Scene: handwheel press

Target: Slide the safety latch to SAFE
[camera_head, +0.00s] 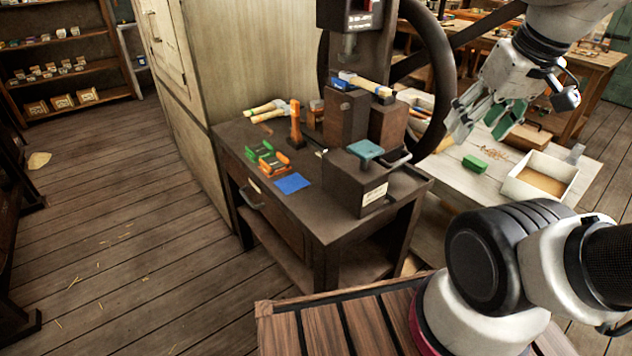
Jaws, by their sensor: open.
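The press (352,75) stands on a dark bench, with its large dark handwheel (441,60) at its right. On a dark block at the front of the press, a teal-topped piece (366,149) sits above a white label (375,193). It may be the safety latch, but the label is too small to read and the latch's position cannot be told. My gripper (482,122) hangs at the upper right, open and empty, pointing down and left. It is right of the handwheel in the picture and apart from the teal piece.
A hammer (362,84) lies on the press blocks. Green and orange pieces (268,160), a blue square (292,183) and an upright orange-handled tool (295,125) occupy the bench's left. A pale table at right holds a green block (475,163) and an open tray (512,188).

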